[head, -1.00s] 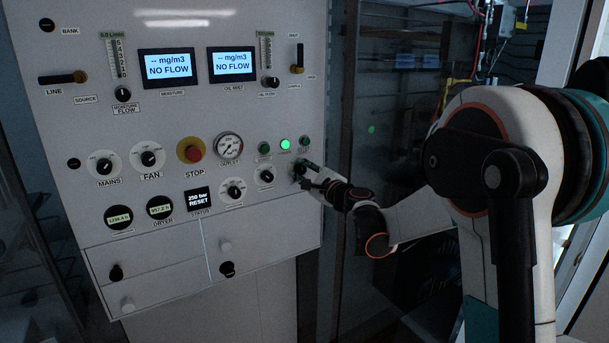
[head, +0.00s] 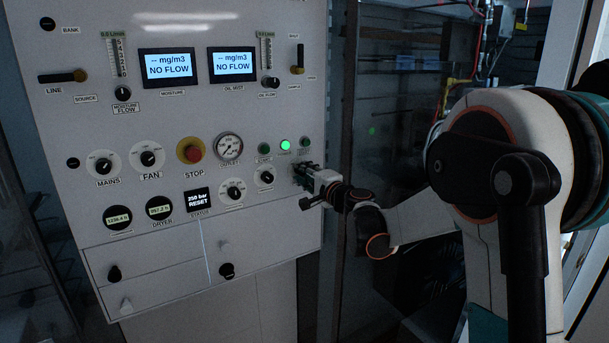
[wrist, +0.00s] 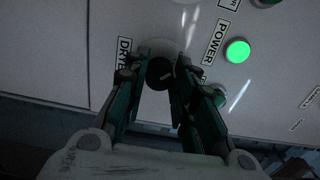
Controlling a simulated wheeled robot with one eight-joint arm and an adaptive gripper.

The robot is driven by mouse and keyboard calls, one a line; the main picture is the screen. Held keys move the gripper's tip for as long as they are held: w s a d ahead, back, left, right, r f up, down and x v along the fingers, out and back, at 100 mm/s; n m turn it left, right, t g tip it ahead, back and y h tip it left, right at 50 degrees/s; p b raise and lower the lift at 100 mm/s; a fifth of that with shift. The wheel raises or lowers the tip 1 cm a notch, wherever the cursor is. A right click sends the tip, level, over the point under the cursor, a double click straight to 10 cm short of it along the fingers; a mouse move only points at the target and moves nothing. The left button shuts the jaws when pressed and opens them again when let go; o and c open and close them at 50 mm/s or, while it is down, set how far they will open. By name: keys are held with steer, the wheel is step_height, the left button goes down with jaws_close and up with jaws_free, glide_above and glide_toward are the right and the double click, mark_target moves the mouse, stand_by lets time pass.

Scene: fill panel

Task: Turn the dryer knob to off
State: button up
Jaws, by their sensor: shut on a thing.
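The dryer knob (wrist: 159,72) is a small round black knob with a pale pointer mark. It sits beside the partly covered DRYER label (wrist: 124,62) in the wrist view. My gripper (wrist: 160,74) has its two teal-and-black fingers on either side of the knob, shut on it. In the head view my gripper (head: 303,175) is at the lower right of the control panel (head: 200,245), and its fingers hide the knob there. I cannot read which setting the pointer marks.
A lit green lamp (head: 285,145) is just above my gripper, and shows beside the POWER label in the wrist view (wrist: 238,51). A selector knob (head: 265,177) is close to the left. A red stop button (head: 193,153) is further left. A dark glass door (head: 375,110) stands right of the panel.

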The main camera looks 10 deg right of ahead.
stand_by(0.4)
steer(key=o, duration=1.1)
steer(key=shift+c, duration=0.2)
steer(key=v, duration=1.2)
